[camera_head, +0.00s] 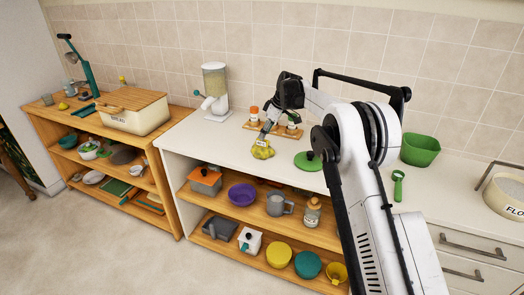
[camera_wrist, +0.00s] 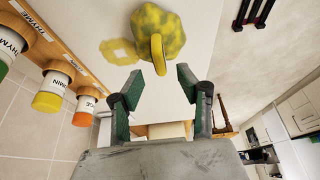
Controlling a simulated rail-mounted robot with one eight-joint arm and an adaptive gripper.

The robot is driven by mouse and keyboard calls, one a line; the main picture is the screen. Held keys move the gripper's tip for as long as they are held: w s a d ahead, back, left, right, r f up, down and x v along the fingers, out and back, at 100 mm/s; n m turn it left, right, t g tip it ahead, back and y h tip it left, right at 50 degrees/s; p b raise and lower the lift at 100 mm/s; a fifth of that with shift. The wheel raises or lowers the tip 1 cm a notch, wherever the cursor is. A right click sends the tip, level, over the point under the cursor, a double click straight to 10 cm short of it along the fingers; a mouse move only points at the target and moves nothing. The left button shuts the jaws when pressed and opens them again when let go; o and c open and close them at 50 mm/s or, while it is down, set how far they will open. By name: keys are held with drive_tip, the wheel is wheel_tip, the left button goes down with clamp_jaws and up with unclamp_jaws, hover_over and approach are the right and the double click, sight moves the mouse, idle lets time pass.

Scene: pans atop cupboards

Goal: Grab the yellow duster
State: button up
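The yellow duster (camera_head: 263,151) lies on the white countertop, near its front edge, below my gripper (camera_head: 267,131) in the head view. In the wrist view the duster (camera_wrist: 172,28) is a mottled yellow bundle with a yellow loop standing out towards my gripper (camera_wrist: 160,83). My gripper's two green-padded fingers are apart, with nothing held between them. The loop's end lies close to the gap between the fingertips; I cannot tell whether it touches them.
A wooden rack of spice jars (camera_head: 272,127) stands behind the duster, and its jars (camera_wrist: 49,91) show close on the left in the wrist view. A green lid (camera_head: 308,161) lies to the right. A dispenser (camera_head: 215,90) stands at the back left. Bare countertop (camera_head: 205,133) extends left.

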sight(262, 147)
drive_tip(key=x, duration=0.4)
drive_tip(key=shift+f+p, duration=0.35)
drive_tip(key=shift+f, duration=0.05)
clamp_jaws()
